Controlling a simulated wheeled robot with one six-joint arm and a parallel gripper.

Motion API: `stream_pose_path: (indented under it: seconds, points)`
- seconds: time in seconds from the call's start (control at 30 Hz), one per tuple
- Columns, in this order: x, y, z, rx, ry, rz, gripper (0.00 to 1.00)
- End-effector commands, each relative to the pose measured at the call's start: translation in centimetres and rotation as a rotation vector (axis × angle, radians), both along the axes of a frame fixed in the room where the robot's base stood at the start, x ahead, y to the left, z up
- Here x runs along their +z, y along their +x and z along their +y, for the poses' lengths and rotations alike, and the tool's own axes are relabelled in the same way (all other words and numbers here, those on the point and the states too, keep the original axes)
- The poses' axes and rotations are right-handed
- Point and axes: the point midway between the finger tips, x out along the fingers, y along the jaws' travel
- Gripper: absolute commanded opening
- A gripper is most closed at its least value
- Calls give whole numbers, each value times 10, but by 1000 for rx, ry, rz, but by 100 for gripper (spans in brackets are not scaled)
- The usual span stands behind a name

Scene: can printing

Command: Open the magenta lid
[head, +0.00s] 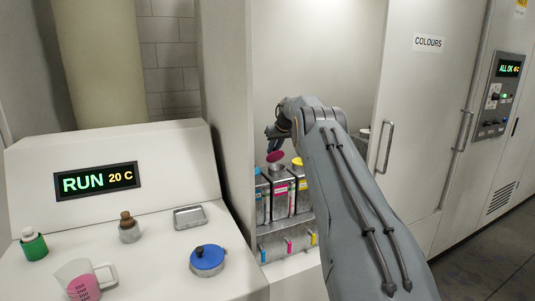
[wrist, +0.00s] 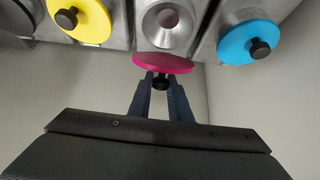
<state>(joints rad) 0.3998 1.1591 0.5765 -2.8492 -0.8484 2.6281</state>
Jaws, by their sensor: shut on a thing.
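The magenta lid (wrist: 163,64) is off its opening and tilted in the wrist view; it also shows in the head view (head: 275,156). My gripper (wrist: 161,84) is shut on the lid's dark knob. The round metal mouth (wrist: 167,24) of the magenta canister is uncovered, just beyond the lid in the wrist view. In the head view the magenta canister (head: 282,197) stands in the cabinet between its neighbours, below my gripper (head: 276,142).
A yellow lid (wrist: 88,18) and a cyan lid (wrist: 250,43) sit on the canisters either side. The COLOURS cabinet door (head: 425,110) stands right of my arm. A console (head: 130,190) at left carries a blue-lidded pot (head: 207,262), a pink-filled jug (head: 82,282) and small bottles.

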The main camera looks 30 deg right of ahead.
Motion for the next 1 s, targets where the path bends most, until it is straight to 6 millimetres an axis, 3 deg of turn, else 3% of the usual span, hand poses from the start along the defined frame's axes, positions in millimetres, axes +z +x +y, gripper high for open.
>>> stream_pose_path:
  seconds: [0.53, 0.57, 0.63, 1.0]
  points:
    - [-1, -3, -8, -8, 1, 13, 0]
    - [-1, -3, -8, -8, 1, 13, 22]
    - [-1, -3, -8, -8, 1, 12, 34]
    - [1, -3, -7, -7, 0, 11, 37]
